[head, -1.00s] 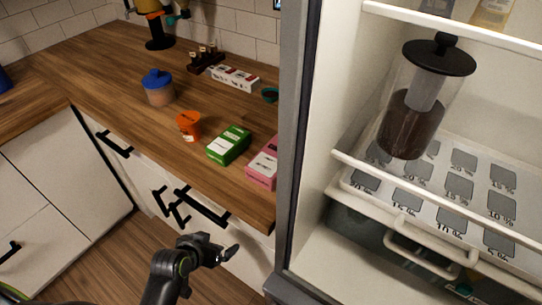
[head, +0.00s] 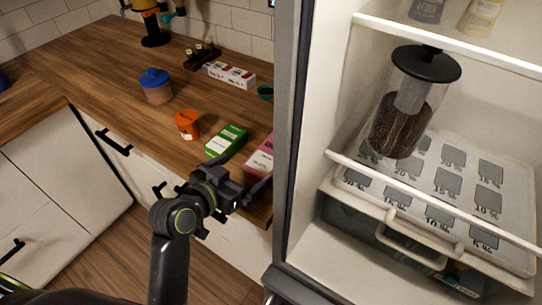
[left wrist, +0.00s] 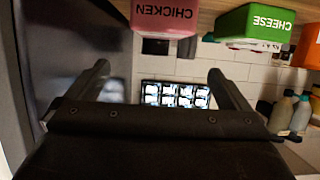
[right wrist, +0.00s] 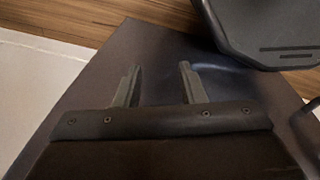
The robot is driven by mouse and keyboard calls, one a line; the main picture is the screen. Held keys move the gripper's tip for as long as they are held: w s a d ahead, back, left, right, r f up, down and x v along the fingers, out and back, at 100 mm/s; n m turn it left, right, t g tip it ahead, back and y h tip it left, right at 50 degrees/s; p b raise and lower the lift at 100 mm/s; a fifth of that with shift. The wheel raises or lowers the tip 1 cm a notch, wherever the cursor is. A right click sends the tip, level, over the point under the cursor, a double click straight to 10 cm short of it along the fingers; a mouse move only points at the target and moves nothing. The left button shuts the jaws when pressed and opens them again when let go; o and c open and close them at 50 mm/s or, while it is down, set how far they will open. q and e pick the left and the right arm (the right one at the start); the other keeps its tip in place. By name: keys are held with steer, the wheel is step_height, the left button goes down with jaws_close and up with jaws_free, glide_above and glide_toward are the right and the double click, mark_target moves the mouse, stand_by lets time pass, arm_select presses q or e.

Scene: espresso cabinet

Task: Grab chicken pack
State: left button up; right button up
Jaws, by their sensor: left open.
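The chicken pack is a pink box (head: 261,156) near the counter's front edge, beside the fridge. In the left wrist view the pink box (left wrist: 172,17) reads CHICKEN upside down at the top. My left gripper (head: 250,172) is in front of the counter edge, close to the pink box, and appears partly over its near end from the head. Its jaws (left wrist: 158,75) are apart and empty. My right gripper (right wrist: 160,68) has its fingers part way apart with nothing between them.
The green cheese box (head: 226,140) stands left of the pink box, with an orange cup (head: 187,125) further left. The fridge's side wall (head: 287,130) rises close on the right. A lidded canister (head: 399,130) stands in the fridge. Drawer handles (head: 113,142) jut from the cabinet.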

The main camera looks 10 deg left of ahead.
arm_select(q)
glide_toward(270, 153)
steer(key=x, duration=0.1)
steer(key=p+x, duration=0.1)
steer(key=shift+w+d+r, duration=0.15)
steer(key=shift+w+d, duration=0.05)
steer(key=shift+w, duration=0.25)
steer(key=shift+f+p+x, duration=0.15)
steer(key=shift+p+x, duration=0.2)
steer(key=shift+x, duration=0.95)
steer(key=shift+f+p+x, duration=0.15)
steer(key=shift+p+x, duration=0.2)
steer(key=shift+x, duration=0.95)
steer(key=shift+s, duration=0.15)
steer(key=shift+c, duration=0.3)
steer(key=c, duration=1.2)
